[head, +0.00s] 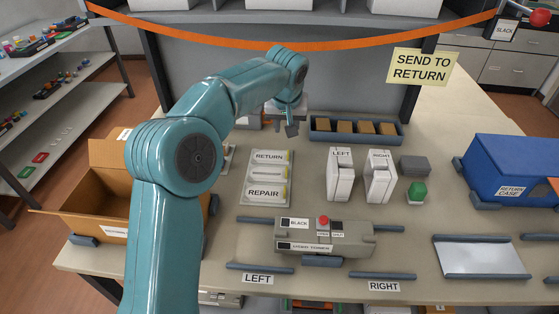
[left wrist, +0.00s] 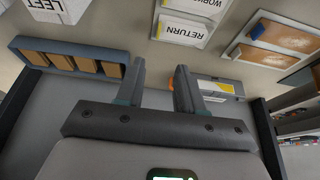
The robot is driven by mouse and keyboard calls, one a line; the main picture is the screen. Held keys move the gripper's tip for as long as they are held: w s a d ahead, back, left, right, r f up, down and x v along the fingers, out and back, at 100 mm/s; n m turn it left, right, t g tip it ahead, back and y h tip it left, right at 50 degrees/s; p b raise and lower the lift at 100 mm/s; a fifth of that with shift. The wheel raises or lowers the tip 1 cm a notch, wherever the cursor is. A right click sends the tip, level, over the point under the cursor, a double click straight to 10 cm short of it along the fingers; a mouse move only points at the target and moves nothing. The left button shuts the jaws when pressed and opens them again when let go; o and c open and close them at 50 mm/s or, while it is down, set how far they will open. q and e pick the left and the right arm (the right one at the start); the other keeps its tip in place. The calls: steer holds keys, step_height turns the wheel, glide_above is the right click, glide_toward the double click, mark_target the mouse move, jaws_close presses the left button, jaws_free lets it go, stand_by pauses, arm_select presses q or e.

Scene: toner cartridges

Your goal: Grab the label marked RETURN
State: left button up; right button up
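The RETURN label (head: 268,157) is a white card at the far end of a light tray (head: 247,190) on the bench. It also shows upside down in the left wrist view (left wrist: 183,30), lying ahead of the fingertips and apart from them. A REPAIR label (head: 264,193) lies at the tray's near end, with another label (head: 267,173) between them. My left gripper (head: 291,128) hangs beyond and slightly right of the RETURN label. In its wrist view the fingers (left wrist: 159,68) are apart with nothing between them. My right gripper is not in view.
A blue-grey bin (head: 322,135) with brown blocks stands beside the left gripper. LEFT (head: 340,183) and RIGHT (head: 379,187) white boxes stand right of the tray. A grey device (head: 350,236) with a red button sits in front. An open cardboard box (head: 107,205) is left.

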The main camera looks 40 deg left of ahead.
arm_select(q)
glide_above(288, 155)
steer(key=s, duration=0.3)
steer(key=f, duration=0.9)
steer(key=shift+w+d+f, duration=0.2)
steer(key=shift+d+f, duration=0.2)
steer(key=p+x, duration=0.1)
steer(key=x, duration=0.4)
steer(key=shift+w+d+f, duration=0.1)
steer(key=shift+w+f, duration=0.05)
steer(key=shift+w, duration=0.15)
jaws_close()
steer(key=shift+d, duration=0.1)
